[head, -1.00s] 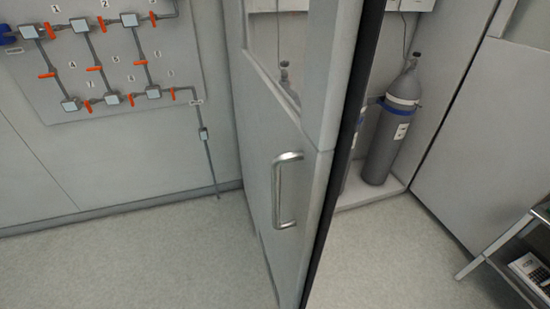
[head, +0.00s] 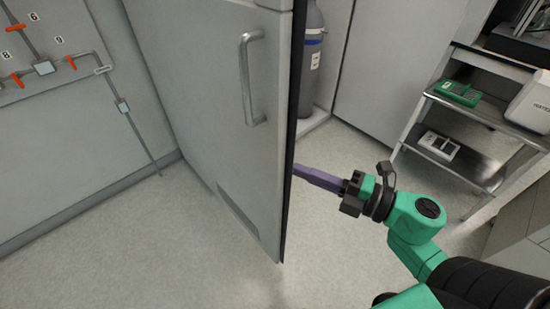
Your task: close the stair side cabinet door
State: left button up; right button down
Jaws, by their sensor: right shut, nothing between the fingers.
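The grey cabinet door (head: 215,110) stands open in the head view, its free edge toward me. A silver bar handle (head: 252,78) is on its left face, near the upper middle. The cabinet interior shows to the right of the door, with a grey gas cylinder (head: 311,65) inside. My right gripper (head: 297,170) is shut, with its purple fingers pointing left at the door's dark edge. Its tips are at or just behind that edge; I cannot tell whether they touch. My left gripper is not in view.
A metal rack (head: 465,115) with a green device (head: 458,93) and a white device (head: 438,145) stands at the right. A wall panel with pipes and orange valves (head: 72,62) is at the left. The floor left of the door is clear.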

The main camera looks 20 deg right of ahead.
aim_at(281, 146)
jog(key=w, duration=0.3)
jog(key=w+a+p, duration=0.1)
jog(key=w, duration=0.2)
jog(key=w+a+p, duration=0.1)
jog(key=w, duration=0.2)
jog(key=shift+a+f, duration=0.1)
jog(key=shift+a, duration=0.15)
jog(key=shift+w+d, duration=0.1)
jog(key=shift+d, duration=0.3)
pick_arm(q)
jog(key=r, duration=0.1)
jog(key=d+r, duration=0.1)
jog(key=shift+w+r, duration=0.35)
